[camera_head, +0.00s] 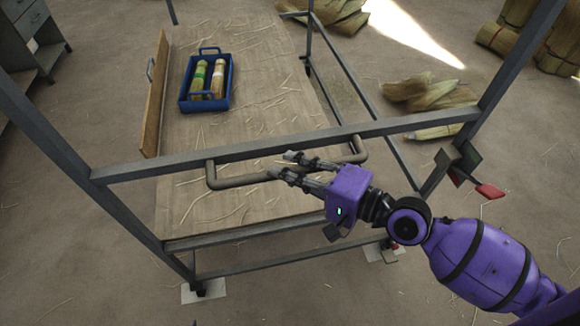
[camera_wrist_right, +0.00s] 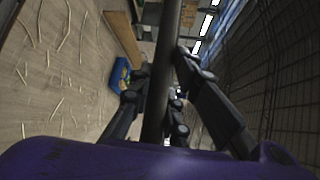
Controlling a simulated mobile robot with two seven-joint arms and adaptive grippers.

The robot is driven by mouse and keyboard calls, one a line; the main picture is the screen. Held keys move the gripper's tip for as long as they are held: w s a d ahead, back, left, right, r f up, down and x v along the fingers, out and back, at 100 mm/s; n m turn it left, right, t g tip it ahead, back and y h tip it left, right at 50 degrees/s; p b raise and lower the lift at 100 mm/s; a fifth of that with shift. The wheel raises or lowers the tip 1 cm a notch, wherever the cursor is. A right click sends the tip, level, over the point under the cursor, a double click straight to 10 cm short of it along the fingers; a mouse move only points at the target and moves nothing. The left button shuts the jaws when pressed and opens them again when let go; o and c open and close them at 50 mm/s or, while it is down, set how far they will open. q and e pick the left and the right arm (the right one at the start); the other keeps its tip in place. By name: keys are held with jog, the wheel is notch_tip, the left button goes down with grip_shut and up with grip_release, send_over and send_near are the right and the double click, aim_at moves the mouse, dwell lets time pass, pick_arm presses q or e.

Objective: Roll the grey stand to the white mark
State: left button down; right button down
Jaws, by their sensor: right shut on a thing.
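The grey stand (camera_head: 240,152) is a metal frame standing in front of me, with a brownish bar handle (camera_head: 235,182) on its near side. My right gripper (camera_head: 283,166) reaches in from the right and is shut on this handle. In the right wrist view the bar (camera_wrist_right: 161,85) runs between the two fingers. White patches lie on the floor: one white mark (camera_head: 188,294) is at the near left caster, and another (camera_head: 373,254) is at the near right foot. My arm partly hides the right one. My left gripper is not in view.
A wooden board (camera_head: 265,105) strewn with straw lies within the frame. A blue tray (camera_head: 222,103) on it holds two small brooms. Straw bundles (camera_head: 435,95) lie on the floor at right. A grey cabinet (camera_head: 30,30) stands at far left. The near floor is mostly clear.

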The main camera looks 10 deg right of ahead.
jog(key=shift+s+f, duration=0.2)
jog(key=shift+f, duration=0.1)
jog(key=c, duration=1.9)
grip_release()
jog(key=shift+o, duration=1.3)
jog(key=shift+r, duration=0.15)
jog(key=v, duration=1.2)
